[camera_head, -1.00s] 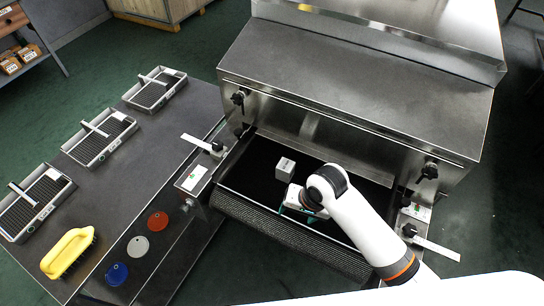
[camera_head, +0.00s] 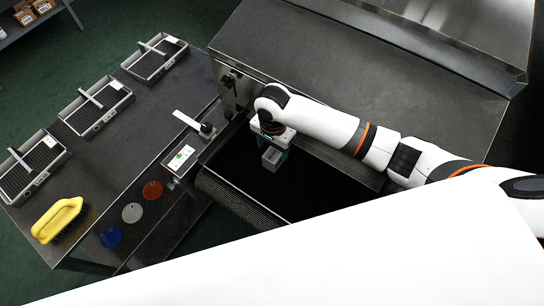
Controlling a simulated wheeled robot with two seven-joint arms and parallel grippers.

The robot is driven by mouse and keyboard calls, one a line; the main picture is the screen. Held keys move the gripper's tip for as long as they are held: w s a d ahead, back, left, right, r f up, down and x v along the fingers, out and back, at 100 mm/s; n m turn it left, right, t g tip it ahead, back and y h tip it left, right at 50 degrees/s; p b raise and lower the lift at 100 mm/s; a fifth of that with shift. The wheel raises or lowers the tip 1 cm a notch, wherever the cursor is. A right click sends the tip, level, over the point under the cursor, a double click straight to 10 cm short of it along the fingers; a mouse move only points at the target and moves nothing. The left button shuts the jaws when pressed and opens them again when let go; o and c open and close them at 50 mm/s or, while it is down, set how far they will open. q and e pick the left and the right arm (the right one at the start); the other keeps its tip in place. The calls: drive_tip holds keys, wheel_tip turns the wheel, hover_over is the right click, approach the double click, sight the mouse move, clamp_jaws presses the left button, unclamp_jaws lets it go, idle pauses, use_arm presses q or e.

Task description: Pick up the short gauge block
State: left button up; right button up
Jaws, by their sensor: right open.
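The short gauge block (camera_head: 271,160) is a small light-grey block on the black belt inside the dryer's mouth. My right gripper (camera_head: 274,151) has come in from the right and hangs right over the block, pointing down. Its teal fingers are open and lie close beside the block. I cannot tell whether they touch it. The gripper body hides part of the block's upper side. My left gripper is out of view.
The steel dryer hood (camera_head: 370,75) stands behind the belt (camera_head: 300,190). A lever (camera_head: 190,122) juts out beside the belt.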

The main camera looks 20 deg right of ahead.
sight(272, 154)
drive_tip(key=shift+s+f, duration=0.1)
drive_tip(key=shift+f, duration=0.2)
drive_tip(key=f, duration=0.3)
drive_tip(key=f+p, duration=0.1)
drive_tip(key=shift+s+a+f, duration=0.15)
drive_tip(key=shift+s, duration=0.15)
drive_tip(key=shift+f, duration=0.2)
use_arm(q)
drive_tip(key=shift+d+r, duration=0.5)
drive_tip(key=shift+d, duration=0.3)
use_arm(e)
drive_tip(key=shift+c, duration=0.9)
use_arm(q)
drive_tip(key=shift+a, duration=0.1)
use_arm(e)
drive_tip(key=c, duration=1.2)
